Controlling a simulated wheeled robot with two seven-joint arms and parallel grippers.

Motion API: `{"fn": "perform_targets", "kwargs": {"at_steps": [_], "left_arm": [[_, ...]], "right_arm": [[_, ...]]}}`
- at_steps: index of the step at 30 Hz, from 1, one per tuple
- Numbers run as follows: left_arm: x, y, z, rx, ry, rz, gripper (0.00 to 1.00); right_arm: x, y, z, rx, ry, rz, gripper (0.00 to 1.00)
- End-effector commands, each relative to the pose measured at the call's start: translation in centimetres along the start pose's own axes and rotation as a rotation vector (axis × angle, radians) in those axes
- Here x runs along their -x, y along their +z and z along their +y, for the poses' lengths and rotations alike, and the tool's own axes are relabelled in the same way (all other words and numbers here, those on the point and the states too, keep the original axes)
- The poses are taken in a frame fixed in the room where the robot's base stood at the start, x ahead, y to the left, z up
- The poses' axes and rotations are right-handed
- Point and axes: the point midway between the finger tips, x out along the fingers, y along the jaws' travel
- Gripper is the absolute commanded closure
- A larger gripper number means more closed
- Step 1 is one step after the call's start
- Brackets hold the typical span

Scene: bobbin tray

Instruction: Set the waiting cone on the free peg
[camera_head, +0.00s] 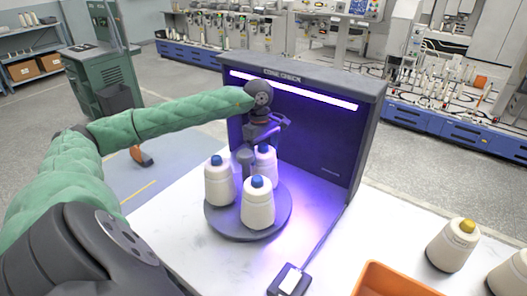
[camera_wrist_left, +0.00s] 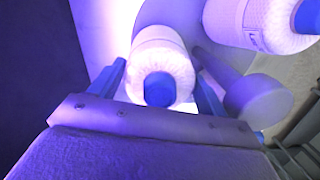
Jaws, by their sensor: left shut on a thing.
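A dark grey round tray (camera_head: 243,231) stands on the white table inside a lit booth. Two white cones with blue tops stand upright on it, one at the left (camera_head: 219,187) and one at the front (camera_head: 257,208). My left gripper (camera_head: 264,142) is shut on a third blue-topped cone (camera_head: 266,165) at the back of the tray. This cone shows between the blue fingers in the left wrist view (camera_wrist_left: 160,62). Whether its base touches the tray is hidden. A bare grey peg (camera_head: 245,160) stands just left of it, also seen in the wrist view (camera_wrist_left: 258,100). My right gripper is out of view.
The booth (camera_head: 300,130) has dark walls behind and to the right of the tray. A small box with a cable (camera_head: 290,281) and an orange bin (camera_head: 390,282) lie at the front. A yellow-topped cone (camera_head: 453,247) stands at the right.

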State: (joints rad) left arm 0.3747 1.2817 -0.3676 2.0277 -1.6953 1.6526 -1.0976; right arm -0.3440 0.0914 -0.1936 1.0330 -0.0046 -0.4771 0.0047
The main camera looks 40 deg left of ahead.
Motion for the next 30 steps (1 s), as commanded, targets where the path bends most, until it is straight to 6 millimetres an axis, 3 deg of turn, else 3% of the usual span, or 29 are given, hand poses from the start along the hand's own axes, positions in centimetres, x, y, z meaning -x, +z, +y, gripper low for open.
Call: {"fn": "perform_targets", "kwargs": {"at_steps": [1,2,5,23,30], "left_arm": [[-0.1,0.0,0.0,0.0,0.001,0.0,0.74],[-0.1,0.0,0.0,0.0,0.001,0.0,0.22],[0.0,0.0,0.0,0.0,0.001,0.0,0.02],[-0.1,0.1,-0.1,-0.001,-0.004,-0.001,0.0],[2.1,0.0,0.0,-0.001,-0.001,0.0,0.0]], "right_arm": [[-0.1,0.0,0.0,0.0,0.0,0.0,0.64],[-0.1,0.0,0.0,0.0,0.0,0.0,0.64],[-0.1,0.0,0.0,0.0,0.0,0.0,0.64],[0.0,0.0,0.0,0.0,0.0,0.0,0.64],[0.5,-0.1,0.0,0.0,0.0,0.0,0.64]]}}
